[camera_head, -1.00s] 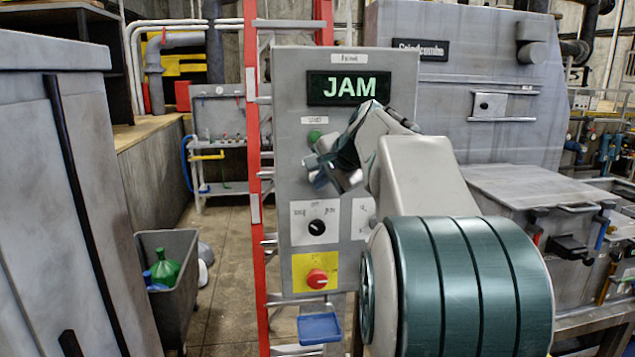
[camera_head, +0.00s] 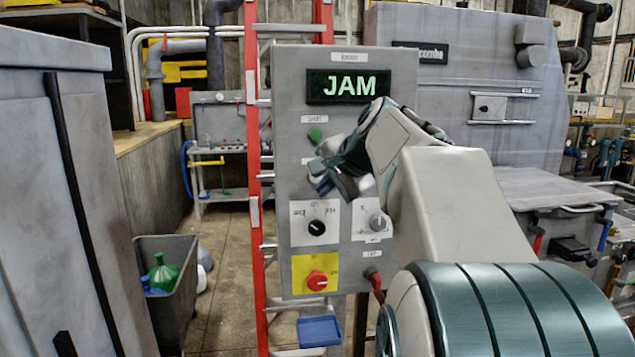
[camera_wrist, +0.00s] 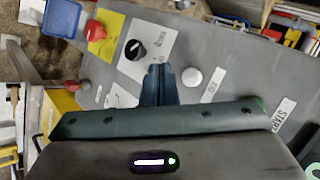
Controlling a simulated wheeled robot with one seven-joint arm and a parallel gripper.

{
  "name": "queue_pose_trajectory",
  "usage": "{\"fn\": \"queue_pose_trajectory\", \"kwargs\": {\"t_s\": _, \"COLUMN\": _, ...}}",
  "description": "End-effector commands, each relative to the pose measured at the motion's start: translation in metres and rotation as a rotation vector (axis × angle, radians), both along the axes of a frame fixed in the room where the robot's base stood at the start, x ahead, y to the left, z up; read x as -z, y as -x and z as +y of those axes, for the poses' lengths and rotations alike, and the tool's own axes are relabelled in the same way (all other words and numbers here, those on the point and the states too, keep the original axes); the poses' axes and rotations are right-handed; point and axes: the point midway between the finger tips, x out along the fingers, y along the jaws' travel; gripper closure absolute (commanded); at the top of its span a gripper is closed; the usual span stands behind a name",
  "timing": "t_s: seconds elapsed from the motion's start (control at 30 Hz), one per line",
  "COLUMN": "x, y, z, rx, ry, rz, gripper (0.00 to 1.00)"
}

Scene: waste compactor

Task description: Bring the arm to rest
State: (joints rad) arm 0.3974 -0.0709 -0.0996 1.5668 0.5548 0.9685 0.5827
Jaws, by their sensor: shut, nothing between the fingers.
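My gripper (camera_head: 325,178) is in front of the grey control panel (camera_head: 283,245), at about the middle of its height. It also shows in the wrist view (camera_wrist: 162,82), with its fingers together and nothing between them. The panel face lies beyond the fingertips; I cannot tell the exact gap. The arm reaches in from the lower right in the head view and hides part of the panel's right edge. The panel's screen (camera_head: 348,87) reads JAM in green letters.
The panel has a green button (camera_head: 315,135), a black selector knob (camera_head: 317,228), a grey knob (camera_head: 378,223) and a red knob (camera_head: 316,281) on yellow. A red ladder (camera_head: 252,150) stands behind it. A grey bin (camera_head: 180,295) and cabinet (camera_head: 50,190) are at left.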

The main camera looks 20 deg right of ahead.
Motion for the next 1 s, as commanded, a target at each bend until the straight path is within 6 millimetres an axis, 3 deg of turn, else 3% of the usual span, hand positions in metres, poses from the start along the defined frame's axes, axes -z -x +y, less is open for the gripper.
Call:
{"fn": "queue_pose_trajectory", "kwargs": {"t_s": 0.43, "x": 0.0, "y": 0.0, "z": 0.0, "rx": -0.001, "ry": 0.0, "rz": 0.001, "gripper": 1.0}}
{"fn": "queue_pose_trajectory", "kwargs": {"t_s": 0.57, "x": 0.011, "y": 0.008, "z": 0.012, "rx": -0.039, "ry": 0.031, "rz": 0.025, "gripper": 1.0}}
{"fn": "queue_pose_trajectory", "kwargs": {"t_s": 0.77, "x": 0.071, "y": 0.054, "z": 0.07, "rx": -0.257, "ry": 0.204, "rz": 0.143, "gripper": 1.0}}
{"fn": "queue_pose_trajectory", "kwargs": {"t_s": 1.0, "x": 0.166, "y": 0.143, "z": 0.131, "rx": -0.638, "ry": 0.492, "rz": 0.295, "gripper": 1.0}}
